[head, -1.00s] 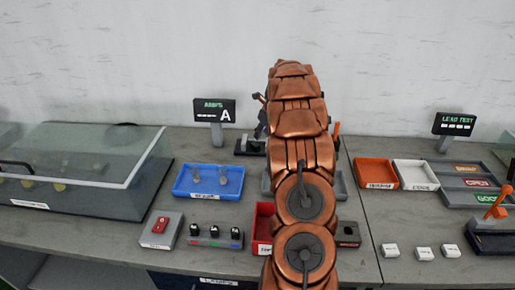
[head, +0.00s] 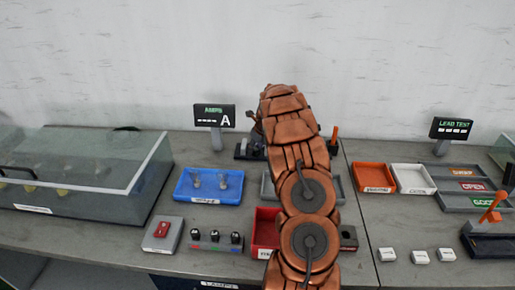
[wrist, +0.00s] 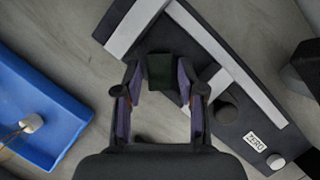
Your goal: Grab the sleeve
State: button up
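I cannot identify the sleeve for certain. Two small clear pieces (head: 223,180) stand in the blue tray (head: 208,199) left of my arm; the tray also shows at the left of the wrist view (wrist: 45,90). In it there lies a small pale cylindrical piece (wrist: 31,123). My gripper (wrist: 162,80) points down over the bench with its two fingers apart. A dark greenish block (wrist: 160,70) shows between the fingertips; whether it touches them is unclear.
A dark fixture with pale rails, a knob and a ZERO label (wrist: 256,141) lies below and right of the gripper. A red bin (head: 265,232) is partly behind my arm. Orange (head: 374,177) and white trays (head: 412,179) stand right. A clear-lidded case (head: 80,170) fills the left.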

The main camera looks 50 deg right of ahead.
jog(key=shift+w+f, duration=0.15)
jog(key=shift+f, duration=0.1)
jog(key=shift+c, duration=0.4)
grip_shut()
